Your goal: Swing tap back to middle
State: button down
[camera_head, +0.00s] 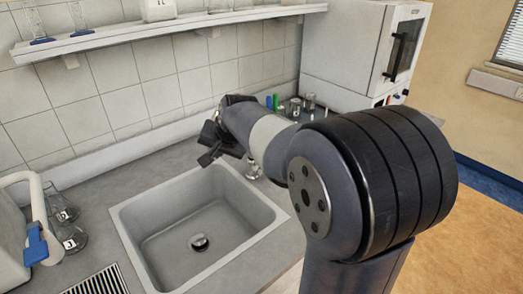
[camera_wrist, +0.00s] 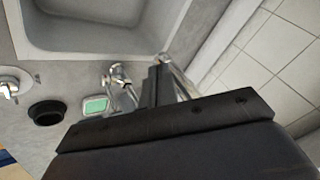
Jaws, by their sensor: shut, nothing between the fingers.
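The grey sink (camera_head: 205,228) is set in the counter, and its rim and basin also show at the top of the wrist view (camera_wrist: 100,47). A small chrome fitting of the tap (camera_head: 254,169) shows by the sink's right rim, mostly behind my arm. In the wrist view a chrome tap part (camera_wrist: 119,75) stands close to the sink rim. Another silvery piece slants right beside my fingers; I cannot tell whether it is the spout. My gripper (camera_head: 207,157) is shut and empty, above the sink's back edge. Its dark fingers show in the wrist view (camera_wrist: 157,66); contact is unclear.
A green soap dish (camera_wrist: 95,105) and a black round cup (camera_wrist: 47,112) lie near the tap. Glass flasks (camera_head: 72,238) stand left of the sink. A shelf (camera_head: 165,30) runs along the tiled wall above. A white cabinet (camera_head: 345,50) stands at the back right.

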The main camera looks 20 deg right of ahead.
jog(key=w+a+p, duration=0.1)
jog(key=w+a, duration=0.2)
jog(key=w, duration=0.2)
jog(key=shift+a, duration=0.4)
jog(key=shift+w, duration=0.1)
